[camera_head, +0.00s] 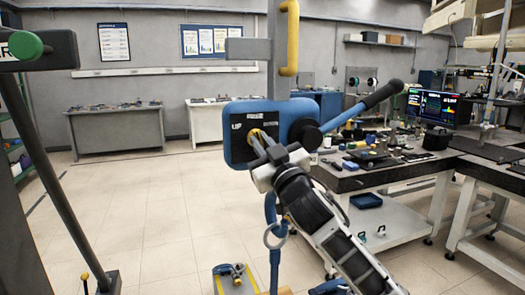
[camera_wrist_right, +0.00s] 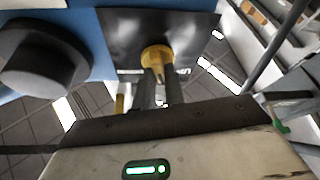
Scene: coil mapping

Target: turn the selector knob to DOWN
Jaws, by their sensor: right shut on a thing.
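The yellow selector knob (camera_wrist_right: 157,57) sits on the black face plate (camera_wrist_right: 185,30) of a blue control box (camera_head: 237,152). In the head view the plate shows the word UP at its upper left; other lettering is partly hidden or too small to read. My right gripper (camera_head: 258,140) reaches the plate from the lower right. In the right wrist view its two fingers (camera_wrist_right: 159,82) are shut on the knob. The knob's pointer direction is hidden by the fingers. My left gripper is not in view.
A workbench (camera_head: 385,175) with tools stands at the right.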

